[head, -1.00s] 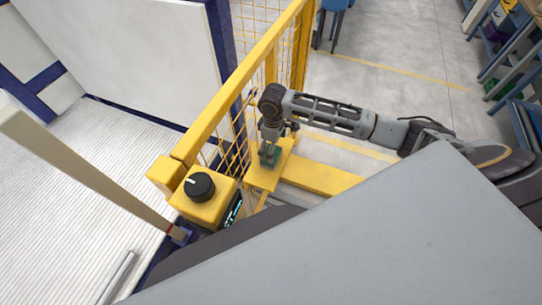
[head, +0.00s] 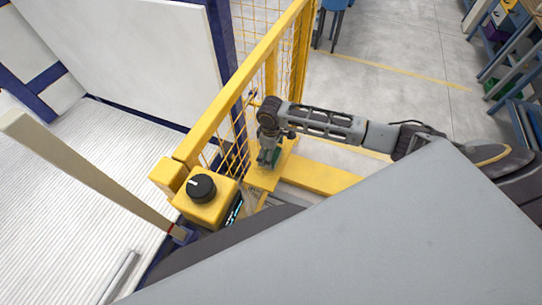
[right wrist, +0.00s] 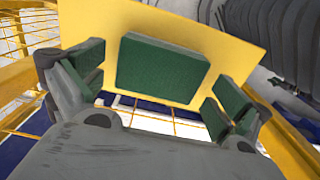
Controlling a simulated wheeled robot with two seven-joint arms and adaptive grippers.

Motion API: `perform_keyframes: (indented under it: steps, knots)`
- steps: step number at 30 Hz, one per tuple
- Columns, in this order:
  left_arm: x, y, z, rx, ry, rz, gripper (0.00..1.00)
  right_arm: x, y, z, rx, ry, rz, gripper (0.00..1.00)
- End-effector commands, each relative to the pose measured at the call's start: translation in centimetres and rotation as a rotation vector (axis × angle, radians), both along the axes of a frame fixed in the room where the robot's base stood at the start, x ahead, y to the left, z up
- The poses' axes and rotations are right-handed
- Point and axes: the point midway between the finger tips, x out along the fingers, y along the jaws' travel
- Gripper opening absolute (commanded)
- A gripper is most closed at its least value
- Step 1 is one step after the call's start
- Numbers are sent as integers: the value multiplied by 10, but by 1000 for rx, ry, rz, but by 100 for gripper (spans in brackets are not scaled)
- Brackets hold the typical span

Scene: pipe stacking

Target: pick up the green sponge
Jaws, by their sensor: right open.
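The green sponge (right wrist: 160,68) is a flat block on a yellow plate (right wrist: 235,45) in the right wrist view. My right gripper (right wrist: 158,82) is open, with one green-padded finger to the left of the sponge and the other to the right. Gaps show between the sponge and both fingers, and neither seems to touch it. In the head view my right gripper (head: 267,157) points down over the small yellow ledge (head: 258,178) beside the fence and covers most of the sponge. My left gripper is not in view.
A yellow mesh fence (head: 240,75) stands close to the left of my right gripper. A yellow box with a black knob (head: 201,187) is in front of it. A yellow beam (head: 320,177) runs right from the ledge. Open grey floor lies beyond.

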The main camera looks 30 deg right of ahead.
Motion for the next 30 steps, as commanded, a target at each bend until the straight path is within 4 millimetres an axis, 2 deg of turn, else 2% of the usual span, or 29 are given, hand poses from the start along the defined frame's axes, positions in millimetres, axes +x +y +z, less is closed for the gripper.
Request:
perform_keyframes:
  steps: [7,21,30]
  knots:
    - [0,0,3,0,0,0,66,0,0,-18,0,0,-1,100]
    - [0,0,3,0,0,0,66,0,0,-19,-1,1,0,100]
    - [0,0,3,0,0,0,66,0,0,-19,-1,1,-1,64]
